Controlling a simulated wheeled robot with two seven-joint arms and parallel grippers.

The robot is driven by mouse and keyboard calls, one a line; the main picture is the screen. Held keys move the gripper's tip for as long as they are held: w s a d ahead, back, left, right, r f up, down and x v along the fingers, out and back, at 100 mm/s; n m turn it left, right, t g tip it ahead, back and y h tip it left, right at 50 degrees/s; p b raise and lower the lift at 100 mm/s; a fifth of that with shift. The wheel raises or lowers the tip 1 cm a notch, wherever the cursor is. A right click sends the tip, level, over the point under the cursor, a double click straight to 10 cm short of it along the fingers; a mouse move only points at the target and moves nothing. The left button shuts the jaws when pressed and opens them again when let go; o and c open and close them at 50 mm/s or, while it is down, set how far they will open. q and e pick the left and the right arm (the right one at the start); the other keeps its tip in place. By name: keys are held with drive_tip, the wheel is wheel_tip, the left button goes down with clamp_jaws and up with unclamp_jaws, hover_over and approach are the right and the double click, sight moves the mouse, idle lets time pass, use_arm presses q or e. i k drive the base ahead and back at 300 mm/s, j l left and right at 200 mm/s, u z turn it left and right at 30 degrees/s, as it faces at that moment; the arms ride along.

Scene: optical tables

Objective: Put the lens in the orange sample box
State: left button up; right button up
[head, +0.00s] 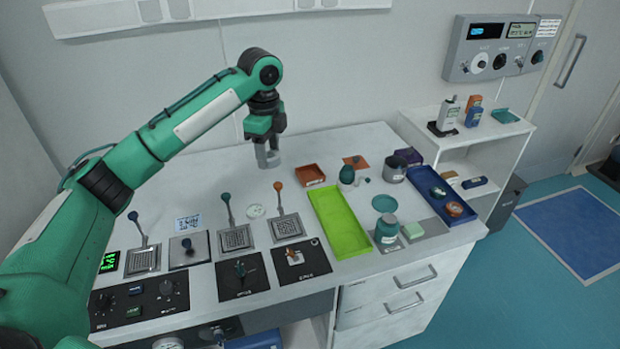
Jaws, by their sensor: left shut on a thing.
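My left gripper (267,155) points down over the back of the white table, to the left of the orange sample box. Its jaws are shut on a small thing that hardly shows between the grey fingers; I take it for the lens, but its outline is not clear. The orange sample box (309,174) is a small, open, shallow tray behind the green tray and looks empty. The gripper is apart from the box. My right gripper is not in view.
A lime-green tray (340,222) lies in front of the box. A pale round dish (257,211) and lever panels (235,238) stand in front of the gripper. A teal bottle (347,175), a dark mug (394,170) and a blue tray (441,196) are to the right. The back-left tabletop is clear.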

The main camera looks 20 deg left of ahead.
sight(310, 177)
drive_tip(key=i, duration=1)
